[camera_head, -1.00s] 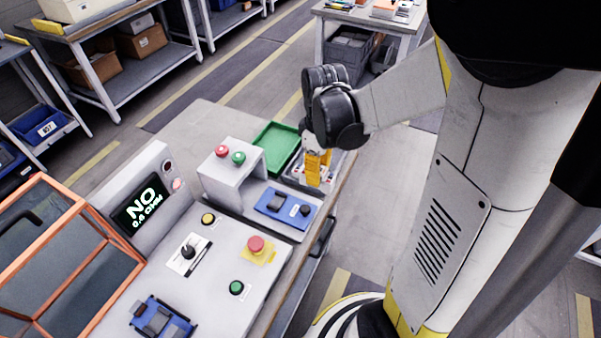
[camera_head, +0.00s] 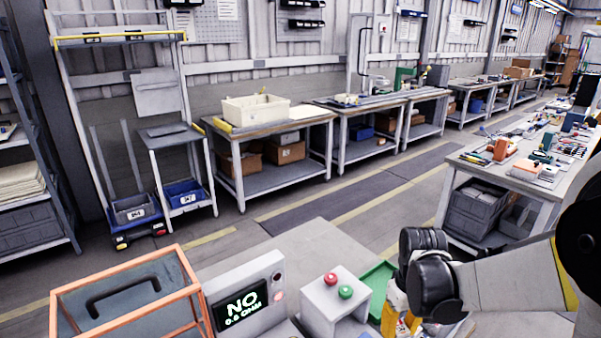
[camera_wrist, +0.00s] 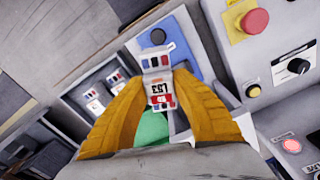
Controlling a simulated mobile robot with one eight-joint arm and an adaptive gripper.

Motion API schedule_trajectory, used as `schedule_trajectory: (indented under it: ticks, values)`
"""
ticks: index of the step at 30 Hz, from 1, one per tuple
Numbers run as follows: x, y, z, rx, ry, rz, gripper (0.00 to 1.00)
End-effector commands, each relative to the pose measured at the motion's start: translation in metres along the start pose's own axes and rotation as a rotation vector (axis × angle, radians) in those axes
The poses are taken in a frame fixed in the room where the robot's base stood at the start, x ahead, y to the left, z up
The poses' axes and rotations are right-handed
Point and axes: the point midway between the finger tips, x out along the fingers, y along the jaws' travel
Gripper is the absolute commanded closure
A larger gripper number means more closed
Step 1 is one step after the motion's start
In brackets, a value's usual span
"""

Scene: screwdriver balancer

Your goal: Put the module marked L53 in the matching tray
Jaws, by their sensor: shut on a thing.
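My gripper (camera_wrist: 160,84) is shut on a small light module (camera_wrist: 158,68) in the wrist view. The module's label shows upside down and reads L53, with red and dark blue marks. It is held between the two yellow fingertips, above the bench. In the head view my gripper's yellow fingers (camera_head: 394,320) show at the bottom edge, beside the green tray (camera_head: 377,285); the module is hidden there. Two labelled bins, one grey (camera_head: 133,212) and one blue (camera_head: 186,190), sit low at the far left rack; their labels are too small to read surely.
Other modules (camera_wrist: 93,100) lie in a grey tray in the wrist view, near a blue fixture (camera_wrist: 186,42). A display (camera_head: 241,306) reads NO, beside a button box (camera_head: 335,300) and an orange-framed case (camera_head: 125,290). Open floor lies between bench and racks.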

Motion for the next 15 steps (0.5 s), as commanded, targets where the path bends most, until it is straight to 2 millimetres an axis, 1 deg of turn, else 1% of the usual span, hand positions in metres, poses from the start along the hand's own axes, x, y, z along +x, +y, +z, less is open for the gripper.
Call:
schedule_trajectory:
  ticks: [1,3,6,10,15]
  values:
    - [0.007,-0.009,-0.010,0.050,0.000,0.000,1.00]
    - [0.013,-0.019,-0.021,0.132,0.000,0.000,1.00]
    - [0.020,-0.030,-0.032,0.217,0.000,0.000,1.00]
    - [0.024,-0.036,-0.038,0.269,0.000,0.000,1.00]
    - [0.023,-0.037,-0.038,0.276,0.000,0.000,1.00]
